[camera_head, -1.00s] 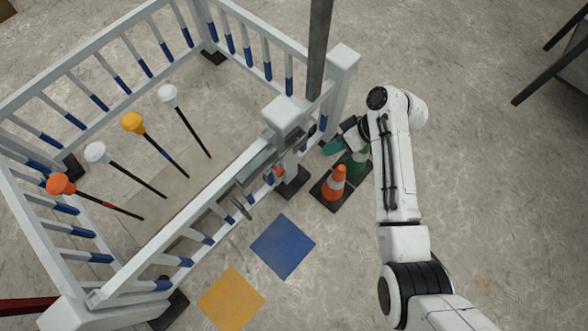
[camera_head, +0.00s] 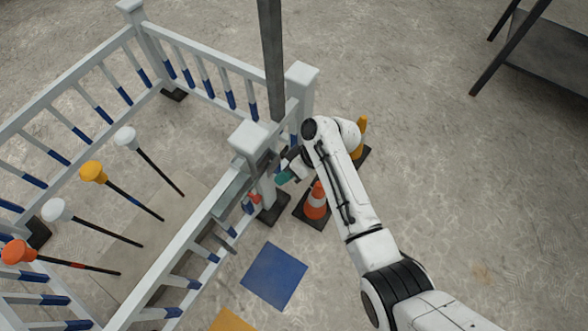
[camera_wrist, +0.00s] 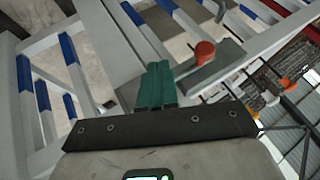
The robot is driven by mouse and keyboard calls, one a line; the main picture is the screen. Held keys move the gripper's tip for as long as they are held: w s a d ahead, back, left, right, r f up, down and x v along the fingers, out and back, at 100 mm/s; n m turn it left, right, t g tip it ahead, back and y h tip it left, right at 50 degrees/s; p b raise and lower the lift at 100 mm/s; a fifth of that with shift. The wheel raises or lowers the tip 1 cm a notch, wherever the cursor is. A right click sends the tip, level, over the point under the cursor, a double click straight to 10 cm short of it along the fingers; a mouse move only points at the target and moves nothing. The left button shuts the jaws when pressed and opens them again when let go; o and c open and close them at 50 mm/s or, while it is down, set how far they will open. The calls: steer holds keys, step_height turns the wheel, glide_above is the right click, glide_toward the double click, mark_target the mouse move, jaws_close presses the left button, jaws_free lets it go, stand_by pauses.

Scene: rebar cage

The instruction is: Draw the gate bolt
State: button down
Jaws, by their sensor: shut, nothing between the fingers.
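The white gate with blue-banded bars (camera_head: 186,270) forms the near side of a railed pen. A grey metal bolt housing (camera_head: 234,188) runs along its top near the post (camera_head: 249,140). A red knob (camera_head: 254,198) sits beside it, and a red knob also shows on a grey plate in the wrist view (camera_wrist: 204,52). I cannot tell its exact link to the bolt. My gripper (camera_head: 284,177), with teal fingertips, is just right of the post. In the wrist view its fingers (camera_wrist: 157,78) are together and empty, apart from the knob, which is ahead and right.
An orange-and-white cone (camera_head: 316,203) stands below my arm; a yellow cone (camera_head: 361,128) is partly hidden behind it. A tall grey pole (camera_head: 272,60) rises by the post. A blue floor square (camera_head: 274,276) lies before the gate.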

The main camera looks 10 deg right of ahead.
steer(key=s+a, duration=0.2)
steer(key=a, duration=0.2)
steer(key=shift+s+f, duration=0.4)
steer(key=s+a+p, duration=0.1)
steer(key=s, duration=0.1)
steer(key=s+a+p, duration=0.2)
steer(key=shift+s+a+p, duration=0.25)
steer(key=shift+p, duration=0.05)
